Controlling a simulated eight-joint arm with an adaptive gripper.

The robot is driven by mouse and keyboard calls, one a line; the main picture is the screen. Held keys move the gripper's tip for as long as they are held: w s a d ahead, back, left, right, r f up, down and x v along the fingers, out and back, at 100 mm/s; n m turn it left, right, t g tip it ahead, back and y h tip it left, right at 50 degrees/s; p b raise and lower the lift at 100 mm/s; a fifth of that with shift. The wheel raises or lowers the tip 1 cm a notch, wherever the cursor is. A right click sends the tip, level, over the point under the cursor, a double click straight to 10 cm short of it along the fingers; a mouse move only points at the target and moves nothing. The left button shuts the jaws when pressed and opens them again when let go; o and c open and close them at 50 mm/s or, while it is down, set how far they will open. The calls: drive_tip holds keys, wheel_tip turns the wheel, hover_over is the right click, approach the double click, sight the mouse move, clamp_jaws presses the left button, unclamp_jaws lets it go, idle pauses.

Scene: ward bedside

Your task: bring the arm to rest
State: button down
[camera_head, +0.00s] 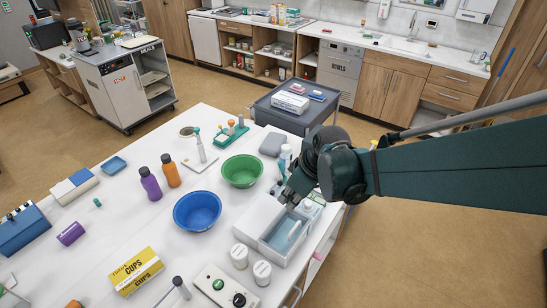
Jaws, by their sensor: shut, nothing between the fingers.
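My arm reaches in from the right edge, and its dark green forearm crosses above the floor to the white table (118,215). My gripper (286,199) is at the table's right side, pointing down over the white open box (263,249) with a blue-grey inside. The fingers are small and dark here. They appear close together with nothing seen between them. Whether the fingertips touch the box cannot be told. The wrist hides part of the table edge and some small items behind it.
A blue bowl (197,211), a green bowl (242,171), an orange bottle (171,171) and a purple bottle (150,185) stand left of my gripper. Two white jars (240,257) stand near the box. A grey cart (290,122) stands behind the table. Open floor lies at the right.

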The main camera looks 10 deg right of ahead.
idle(0.4)
drive_tip(key=s+d+r+m+t+h+b, duration=0.2)
drive_tip(key=s+d+r+m+t+b, duration=0.2)
drive_tip(key=s+m+b, duration=0.5)
drive_tip(key=shift+s+d+h, duration=0.4)
drive_tip(key=shift+s+d, duration=0.8)
